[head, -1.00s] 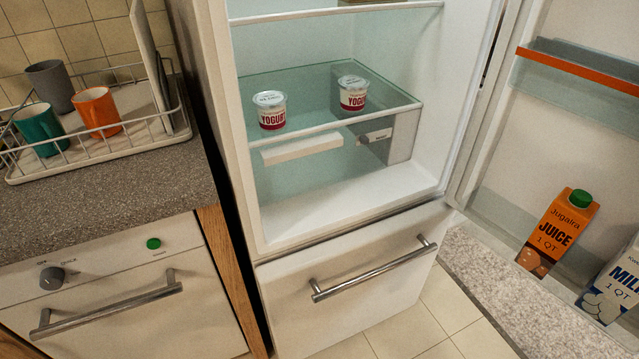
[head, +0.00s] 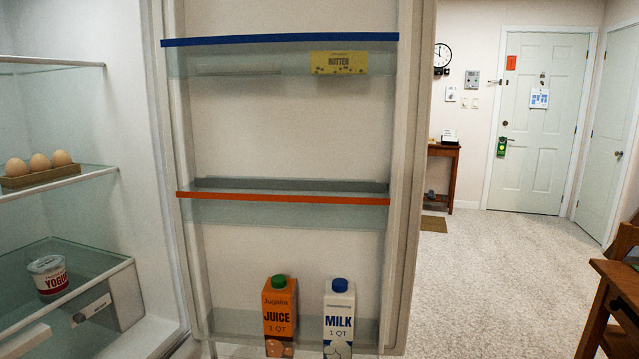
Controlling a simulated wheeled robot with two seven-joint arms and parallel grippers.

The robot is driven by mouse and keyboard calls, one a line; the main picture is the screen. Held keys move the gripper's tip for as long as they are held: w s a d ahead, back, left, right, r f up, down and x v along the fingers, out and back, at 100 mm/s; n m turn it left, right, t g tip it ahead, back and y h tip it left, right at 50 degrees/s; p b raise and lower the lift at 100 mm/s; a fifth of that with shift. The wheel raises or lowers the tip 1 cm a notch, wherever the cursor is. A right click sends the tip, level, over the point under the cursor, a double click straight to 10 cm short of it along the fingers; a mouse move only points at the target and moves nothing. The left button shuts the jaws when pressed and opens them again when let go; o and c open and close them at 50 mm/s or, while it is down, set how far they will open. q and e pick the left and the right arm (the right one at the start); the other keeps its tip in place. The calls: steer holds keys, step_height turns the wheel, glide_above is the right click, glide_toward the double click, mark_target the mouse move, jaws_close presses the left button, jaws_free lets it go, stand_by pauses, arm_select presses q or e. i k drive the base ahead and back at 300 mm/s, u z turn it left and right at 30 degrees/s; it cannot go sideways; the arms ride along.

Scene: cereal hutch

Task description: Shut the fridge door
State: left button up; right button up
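The fridge door (head: 290,130) stands wide open in the middle of the head view, its inner side facing me. Its shelves hold a yellow butter pack (head: 338,63) at the top, and an orange juice carton (head: 279,318) and a white milk carton (head: 338,318) at the bottom. The open fridge interior (head: 80,120) is at the left, with a rack of eggs (head: 40,168) and a yogurt cup (head: 48,276) on glass shelves. Neither of my grippers shows. The door's outer side and any handle on it are hidden.
Carpeted floor (head: 480,270) lies open to the right of the door. A wooden chair or table (head: 610,300) stands at the right edge. A small wooden side table (head: 442,175) and a white room door (head: 540,120) are at the back.

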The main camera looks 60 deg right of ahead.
mark_target(377, 129)
steer(key=u, duration=0.05)
steer(key=k, duration=0.7)
steer(key=z, duration=2.6)
steer(key=i, duration=4.15)
steer(key=u, duration=4.2)
steer(key=i, duration=0.5)
steer(key=u, duration=0.35)
